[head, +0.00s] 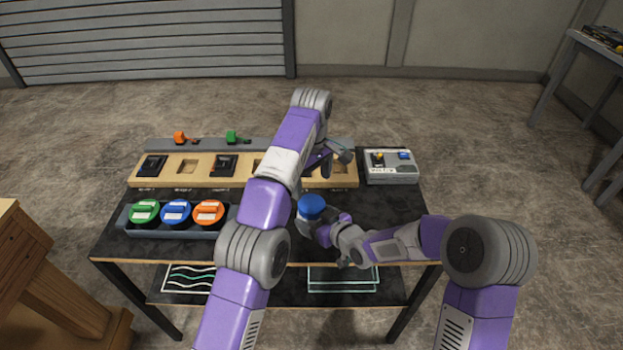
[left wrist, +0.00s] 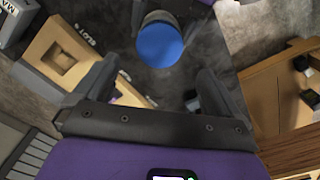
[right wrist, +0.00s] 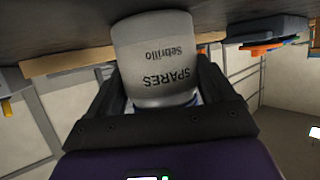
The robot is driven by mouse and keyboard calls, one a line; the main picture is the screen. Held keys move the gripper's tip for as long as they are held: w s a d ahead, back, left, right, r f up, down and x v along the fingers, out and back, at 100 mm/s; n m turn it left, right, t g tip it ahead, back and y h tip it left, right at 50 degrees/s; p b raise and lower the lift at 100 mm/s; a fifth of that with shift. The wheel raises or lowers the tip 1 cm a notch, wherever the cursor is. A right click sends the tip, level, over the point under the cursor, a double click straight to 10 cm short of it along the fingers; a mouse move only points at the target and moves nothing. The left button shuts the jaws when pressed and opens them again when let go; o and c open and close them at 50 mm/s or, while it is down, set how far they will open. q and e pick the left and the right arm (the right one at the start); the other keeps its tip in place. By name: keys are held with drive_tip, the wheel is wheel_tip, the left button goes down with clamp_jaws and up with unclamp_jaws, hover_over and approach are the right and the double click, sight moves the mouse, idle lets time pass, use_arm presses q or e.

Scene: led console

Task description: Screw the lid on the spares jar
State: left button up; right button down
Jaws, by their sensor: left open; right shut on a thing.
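The spares jar (right wrist: 155,60) is a pale grey jar with a SPARES label, upside down in the right wrist view. My right gripper (right wrist: 160,98) is shut on its sides. In the head view the jar (head: 304,222) stands near the table's front, partly hidden by my left arm. A blue lid (head: 311,205) sits on its top, and shows in the left wrist view (left wrist: 160,46); how tightly it is seated I cannot tell. My left gripper (head: 328,160) is open and empty, apart from the lid, which lies ahead of its fingers (left wrist: 135,88).
A wooden slotted board (head: 340,183) runs along the table's back, partly behind my left arm. A grey box with a joystick (head: 392,176) stands at the right. A dark tray (head: 165,234) holds green, blue and orange-lidded pots at the left. The table's right front is mostly clear.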

sight(312, 204)
use_arm(q)
drive_tip(key=shift+f, duration=0.2)
drive_tip(key=shift+f, duration=3.85)
drive_tip(key=c, duration=1.1)
drive_tip(key=m, duration=0.5)
drive_tip(key=shift+m, duration=0.4)
drive_tip(key=m, duration=0.7)
